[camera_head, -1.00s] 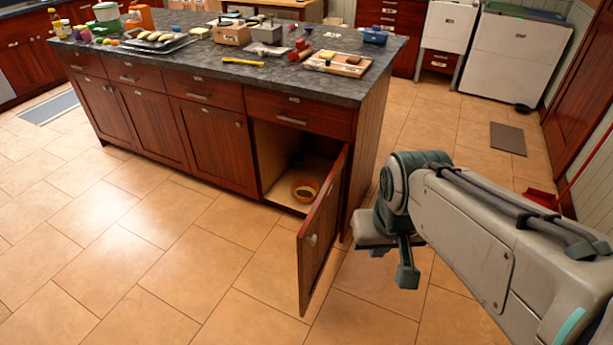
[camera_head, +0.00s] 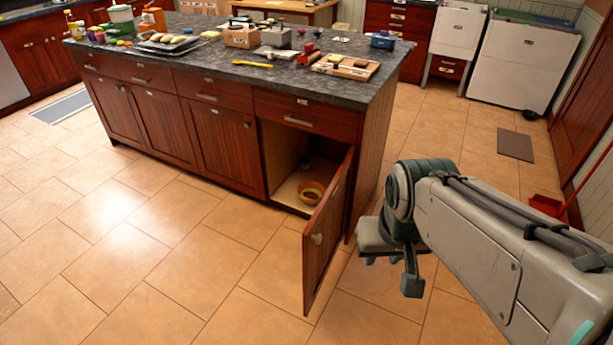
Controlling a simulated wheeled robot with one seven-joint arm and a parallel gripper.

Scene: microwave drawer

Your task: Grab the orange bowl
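The orange bowl (camera_head: 311,192) sits on the floor of the open lower cabinet (camera_head: 290,190) at the right end of the kitchen island. It is near the cabinet's front edge, with a dark inside. The cabinet door (camera_head: 327,232) stands swung out toward me, to the right of the bowl. My gripper (camera_head: 384,261) is to the right of the door, well apart from the bowl.
The island's dark countertop (camera_head: 215,60) carries trays, boxes, a yellow-handled tool and several other items. The tiled floor (camera_head: 150,250) in front and left of the open cabinet is clear. A brown mat (camera_head: 515,145) and a red dustpan (camera_head: 546,205) lie at the right.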

